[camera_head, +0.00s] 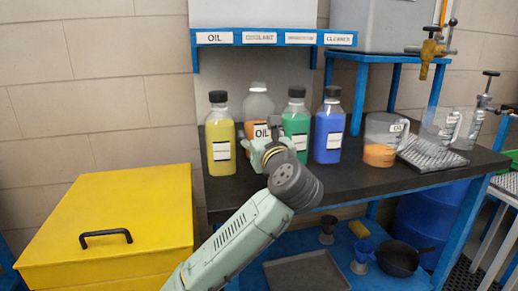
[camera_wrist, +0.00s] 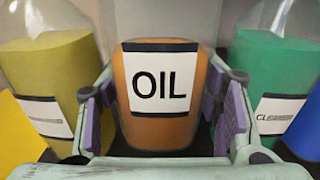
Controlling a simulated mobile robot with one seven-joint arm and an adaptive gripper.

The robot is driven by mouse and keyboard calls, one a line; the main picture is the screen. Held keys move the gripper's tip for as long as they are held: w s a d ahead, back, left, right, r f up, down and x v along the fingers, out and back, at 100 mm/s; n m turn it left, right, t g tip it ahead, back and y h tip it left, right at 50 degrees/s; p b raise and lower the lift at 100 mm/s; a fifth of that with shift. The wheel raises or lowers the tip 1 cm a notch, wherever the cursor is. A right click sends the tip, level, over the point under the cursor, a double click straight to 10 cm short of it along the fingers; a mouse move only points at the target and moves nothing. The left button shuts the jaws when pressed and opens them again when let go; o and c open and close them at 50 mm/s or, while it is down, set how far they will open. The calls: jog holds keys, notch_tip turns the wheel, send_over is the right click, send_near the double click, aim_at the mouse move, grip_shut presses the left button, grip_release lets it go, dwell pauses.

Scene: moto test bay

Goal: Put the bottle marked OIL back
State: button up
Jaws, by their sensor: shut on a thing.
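The bottle marked OIL (camera_head: 258,105) has a clear upper part, orange contents and a white label. It is upright at the back of the dark bench, between a yellow bottle (camera_head: 220,136) and a green bottle (camera_head: 296,122). My gripper (camera_head: 266,148) is shut on it, and the wrist view shows the bottle (camera_wrist: 165,130) between the two fingers (camera_wrist: 160,112). My gripper hides its lower part in the head view, so I cannot tell whether it touches the bench. A blue shelf (camera_head: 270,32) above has labels reading OIL (camera_head: 214,38), COOLANT (camera_head: 259,38), an unclear one and CLEANER.
A blue bottle (camera_head: 328,128) stands right of the green one. A clear jug with orange liquid (camera_head: 380,154), another jug (camera_head: 438,124) and a ridged tray (camera_head: 432,155) are further right on the bench (camera_head: 360,185). A yellow box (camera_head: 110,225) stands left.

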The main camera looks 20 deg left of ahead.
jog(key=shift+f, duration=1.7)
jog(key=shift+f, duration=0.2)
jog(key=o, duration=1.6)
jog(key=shift+o, duration=0.2)
jog(key=shift+r, duration=0.2)
jog(key=b+v, duration=0.1)
jog(key=v, duration=1.1)
